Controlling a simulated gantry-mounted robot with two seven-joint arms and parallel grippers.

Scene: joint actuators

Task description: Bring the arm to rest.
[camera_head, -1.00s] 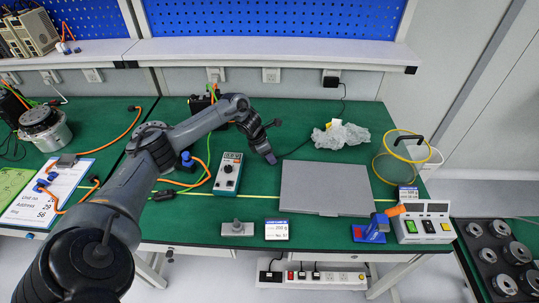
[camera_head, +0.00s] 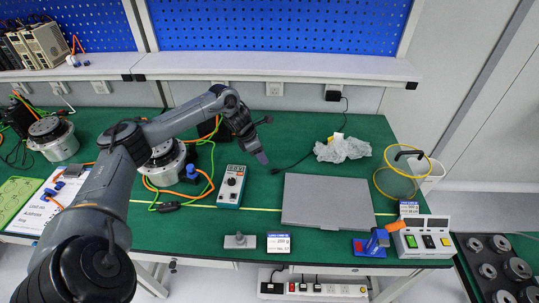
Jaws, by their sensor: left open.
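My left arm comes in from the lower left of the head view and reaches over the green table. My left gripper (camera_head: 259,148) hangs above the table, beyond the teal control box (camera_head: 231,187) and left of the grey flat plate (camera_head: 328,200). It appears to hold nothing. Its two fingers overlap in this view, so the gap between them is hard to see. A round silver actuator (camera_head: 163,165) stands on the table, partly hidden behind my left arm. My right gripper is not in the picture.
A crumpled clear bag (camera_head: 343,149), a yellow-rimmed hoop (camera_head: 396,184), a blue device with an orange handle (camera_head: 376,242) and a white button box (camera_head: 423,238) lie at the right. Another actuator (camera_head: 54,139) stands at the left. The green table (camera_head: 330,122) has free room at the back.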

